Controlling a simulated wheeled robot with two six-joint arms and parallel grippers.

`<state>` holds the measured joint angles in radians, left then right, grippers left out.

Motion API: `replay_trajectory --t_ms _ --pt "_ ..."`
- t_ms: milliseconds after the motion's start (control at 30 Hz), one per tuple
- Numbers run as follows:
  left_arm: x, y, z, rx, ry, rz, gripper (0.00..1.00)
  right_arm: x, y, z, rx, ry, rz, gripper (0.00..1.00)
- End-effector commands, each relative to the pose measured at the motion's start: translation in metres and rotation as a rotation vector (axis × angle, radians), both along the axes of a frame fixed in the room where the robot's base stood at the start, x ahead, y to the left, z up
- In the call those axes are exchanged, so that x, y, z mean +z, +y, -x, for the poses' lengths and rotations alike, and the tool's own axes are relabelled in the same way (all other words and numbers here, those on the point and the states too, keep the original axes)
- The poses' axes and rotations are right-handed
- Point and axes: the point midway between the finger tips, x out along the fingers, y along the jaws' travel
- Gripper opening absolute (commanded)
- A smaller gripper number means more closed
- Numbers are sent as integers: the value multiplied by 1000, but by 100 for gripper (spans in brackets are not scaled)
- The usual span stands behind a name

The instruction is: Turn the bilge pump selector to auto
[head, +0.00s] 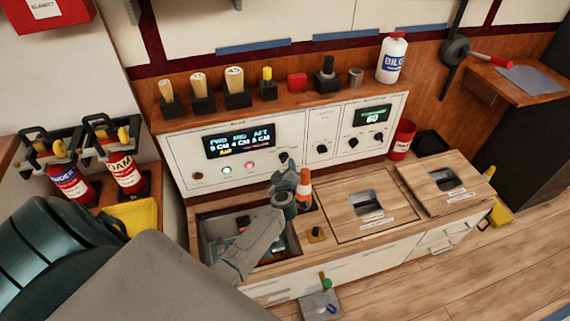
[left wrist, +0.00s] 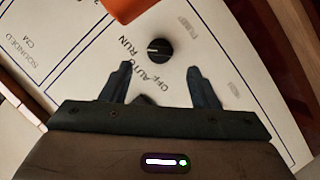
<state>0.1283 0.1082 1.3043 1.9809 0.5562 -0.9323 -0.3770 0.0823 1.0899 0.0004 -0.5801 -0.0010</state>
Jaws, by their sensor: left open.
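The bilge pump selector is a black round knob (left wrist: 159,50) on a white panel in the left wrist view. In the head view my left gripper (head: 284,178) is in front of the lower right of the bilge panel (head: 285,130) and partly hides that area. My right gripper is not in view.
A display (head: 239,140) and small lamps are on the panel's left part. Other knobs (head: 322,149) are on the right part. An open bin (head: 215,222) lies under my arm. A white bottle (head: 391,60) stands above.

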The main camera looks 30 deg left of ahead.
Motion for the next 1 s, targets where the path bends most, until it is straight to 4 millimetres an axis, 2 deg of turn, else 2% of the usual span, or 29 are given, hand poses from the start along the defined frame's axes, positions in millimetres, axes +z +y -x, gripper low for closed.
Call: replay_trajectory --t_ms 100,300,733,767,900,1000 --pt "-8 12 -19 0 -1 -2 55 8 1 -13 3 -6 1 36" --pt "-14 24 -37 -1 -1 0 55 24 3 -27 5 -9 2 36" --pt "-15 29 -44 -1 0 0 55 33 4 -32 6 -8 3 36" --pt "-15 29 -44 -1 0 0 53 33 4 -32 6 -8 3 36" --pt "-15 29 -44 -1 0 0 25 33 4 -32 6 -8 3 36" --pt "-15 29 -44 -1 0 0 11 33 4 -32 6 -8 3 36"
